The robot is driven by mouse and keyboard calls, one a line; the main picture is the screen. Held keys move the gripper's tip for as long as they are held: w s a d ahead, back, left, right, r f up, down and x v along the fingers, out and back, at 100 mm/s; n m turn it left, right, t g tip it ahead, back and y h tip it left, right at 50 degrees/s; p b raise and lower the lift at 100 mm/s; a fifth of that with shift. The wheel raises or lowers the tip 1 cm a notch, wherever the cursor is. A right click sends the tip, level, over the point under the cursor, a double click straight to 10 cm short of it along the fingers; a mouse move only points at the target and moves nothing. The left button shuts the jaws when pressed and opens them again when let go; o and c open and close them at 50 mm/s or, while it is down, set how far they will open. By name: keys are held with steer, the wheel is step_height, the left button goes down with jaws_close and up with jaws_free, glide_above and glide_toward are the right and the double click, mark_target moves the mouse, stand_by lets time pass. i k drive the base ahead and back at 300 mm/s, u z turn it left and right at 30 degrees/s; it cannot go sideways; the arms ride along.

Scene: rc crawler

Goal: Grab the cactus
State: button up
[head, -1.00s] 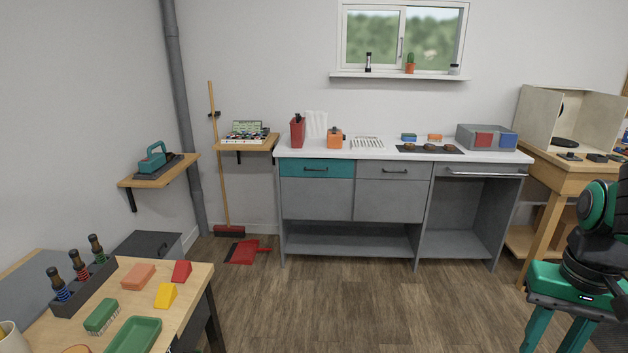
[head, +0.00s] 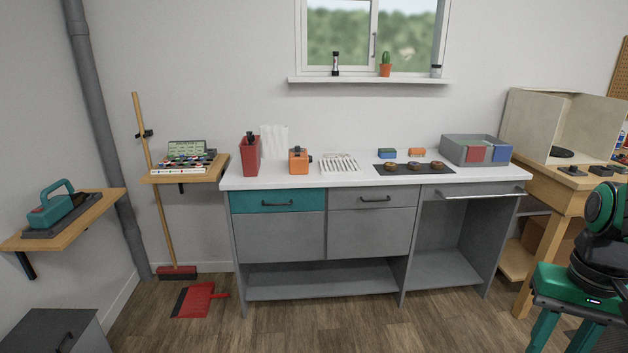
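The cactus (head: 386,58) is small and green and stands upright in an orange pot (head: 385,71). It is on the white window sill (head: 350,80), above and behind the workbench. A dark bottle-like item (head: 335,64) stands to its left and a small dark-topped jar (head: 436,71) to its right, both apart from it. My gripper is not visible in the head view; only a green and black part of my arm shows at the right edge.
A long grey workbench (head: 275,233) with a white top stands below the sill, holding a red can, an orange item, a rack and a grey bin (head: 450,150). A wooden table (head: 550,190) is at the right. The floor (head: 330,320) before the bench is clear.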

mark_target(385, 68)
steer(key=z, duration=0.2)
steer(key=i, duration=1.15)
steer(key=z, duration=0.55)
steer(key=i, duration=2)
steer(key=z, duration=0.3)
